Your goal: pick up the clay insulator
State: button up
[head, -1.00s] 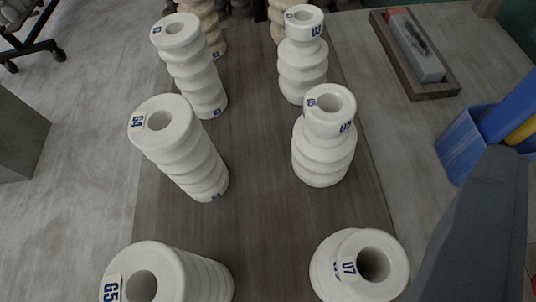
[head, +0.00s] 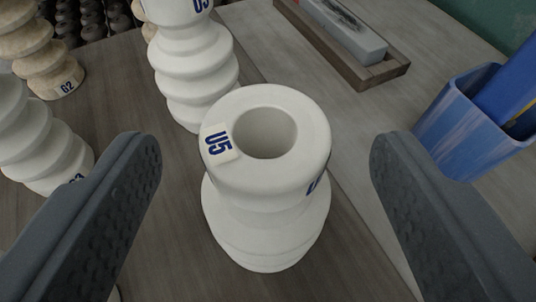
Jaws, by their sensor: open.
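A white ribbed insulator marked U5 (head: 268,205) stands upright on the dark wooden board, with a round hole in its top. My gripper (head: 264,172) is open, with one grey finger on each side of this insulator and a gap on both sides. Another white insulator marked U3 (head: 196,70) stands just behind it. A third white insulator (head: 38,140) is at the left, partly cut off by the frame. A beige insulator marked G2 (head: 38,45) stands at the upper left.
A blue bin (head: 462,130) stands at the right, beyond the right finger. A grey block (head: 345,28) lies in a wooden tray (head: 368,74) at the upper right. The board (head: 175,225) is bare left of the U5 insulator. Several dark ribbed objects are at the back left.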

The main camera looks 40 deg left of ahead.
aim_at(272, 112)
jog(key=shift+x, duration=2.8)
jog(key=shift+d, duration=0.1)
grip_shut()
